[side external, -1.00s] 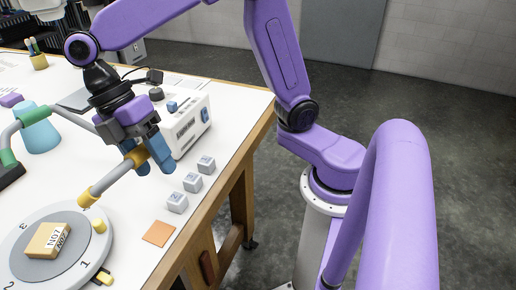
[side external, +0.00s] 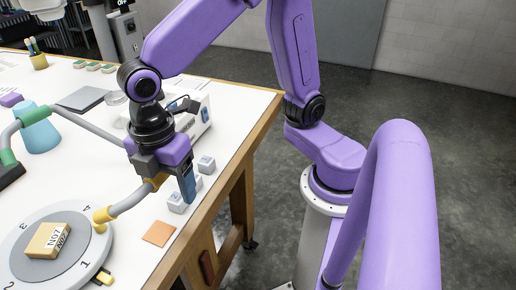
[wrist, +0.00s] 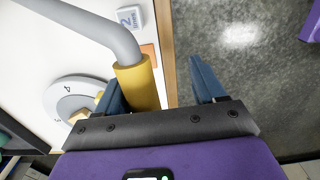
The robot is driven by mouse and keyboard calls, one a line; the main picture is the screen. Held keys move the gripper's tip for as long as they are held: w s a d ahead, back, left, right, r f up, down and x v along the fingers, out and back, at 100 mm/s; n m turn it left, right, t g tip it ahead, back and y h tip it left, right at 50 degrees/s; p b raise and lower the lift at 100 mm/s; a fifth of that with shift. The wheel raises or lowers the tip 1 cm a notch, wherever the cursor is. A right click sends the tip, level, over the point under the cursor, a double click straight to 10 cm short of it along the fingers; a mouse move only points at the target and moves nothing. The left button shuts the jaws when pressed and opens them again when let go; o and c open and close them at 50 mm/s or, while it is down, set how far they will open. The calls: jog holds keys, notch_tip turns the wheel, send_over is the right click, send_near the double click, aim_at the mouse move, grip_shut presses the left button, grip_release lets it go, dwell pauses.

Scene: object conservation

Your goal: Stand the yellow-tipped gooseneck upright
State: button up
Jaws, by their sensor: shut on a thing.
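A grey bent tube with yellow parts is the gooseneck. Its yellow sleeve (side external: 154,182) is at my gripper (side external: 178,184). A yellow tip (side external: 103,215) hangs low over the edge of the round numbered dial (side external: 95,262), and I cannot tell whether it touches. A grey length (side external: 85,125) runs left from behind my gripper to a green sleeve (side external: 35,113). In the wrist view the yellow sleeve (wrist: 137,84) lies between the fingers of my gripper (wrist: 160,90), against the left one. My gripper is shut on it. The joints behind my gripper are hidden.
A tan labelled block (side external: 48,240) lies on the dial. Lettered cubes (side external: 176,202) stand close below my gripper. An orange square (side external: 159,234) lies near the table edge. A white instrument (side external: 198,115) is behind my gripper. A teal cone (side external: 42,136) stands at left.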

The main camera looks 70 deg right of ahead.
jog(key=o, duration=0.3)
jog(key=r, duration=0.5)
jog(key=shift+s+a+r, duration=0.2)
jog(key=shift+a+r, duration=0.1)
jog(key=shift+r, duration=0.1)
jog(key=r, duration=0.9)
jog(key=shift+w+d+r, duration=0.1)
jog(key=shift+d+r, duration=0.1)
jog(key=shift+r, duration=0.2)
jog(key=c, duration=0.3)
jog(key=s+d+f+m, duration=0.3)
jog(key=s+d+f, duration=0.2)
jog(key=d+f, duration=0.2)
jog(key=s+d+f+m, duration=0.2)
jog(key=s+d+f, duration=0.3)
jog(key=d+f, duration=0.3)
jog(key=shift+s+d+f+m, duration=0.3)
jog(key=shift+s+f+m, duration=0.1)
jog(key=shift+f, duration=0.25)
